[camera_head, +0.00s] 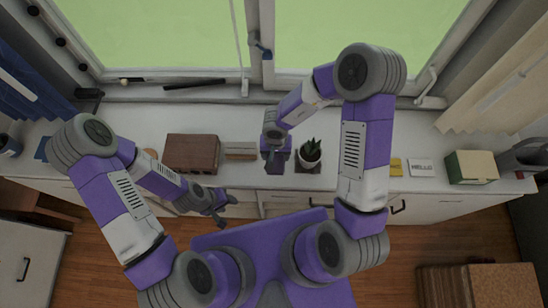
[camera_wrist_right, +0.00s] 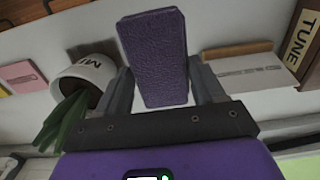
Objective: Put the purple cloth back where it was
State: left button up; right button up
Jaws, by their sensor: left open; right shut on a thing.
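The purple cloth (camera_wrist_right: 155,58) shows in the right wrist view as a flat, textured, upright-looking rectangular piece between the fingers of my right gripper (camera_wrist_right: 163,85). My right gripper (camera_head: 276,150) is shut on it. In the head view the cloth (camera_head: 277,170) is a dark purple patch below the gripper, over the white counter's front part, left of the potted plant. I cannot tell whether it touches the counter. My left gripper (camera_head: 218,206) is open and empty in front of the counter, lower left of the right gripper.
A potted plant (camera_head: 309,153) stands close to the right of my right gripper. A brown box (camera_head: 192,153) and a flat tan-and-white item (camera_head: 240,151) lie to the left. A HELLO card (camera_head: 421,168) and a green-and-cream box (camera_head: 471,167) stand at the right. Bare counter (camera_head: 415,130) lies behind them.

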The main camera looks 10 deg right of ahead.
aim_at(276, 157)
jog(key=f, duration=0.3)
jog(key=shift+s+b, duration=0.2)
jog(key=shift+b, duration=0.2)
jog(key=shift+w+f, duration=0.2)
jog(key=shift+f, duration=0.5)
notch_tip(276, 157, down, 3)
jog(key=shift+s+r+b, duration=0.1)
jog(key=shift+b, duration=0.8)
jog(key=shift+c, duration=0.3)
jog(key=o, duration=1)
notch_tip(276, 157, up, 12)
jog(key=p, duration=0.5)
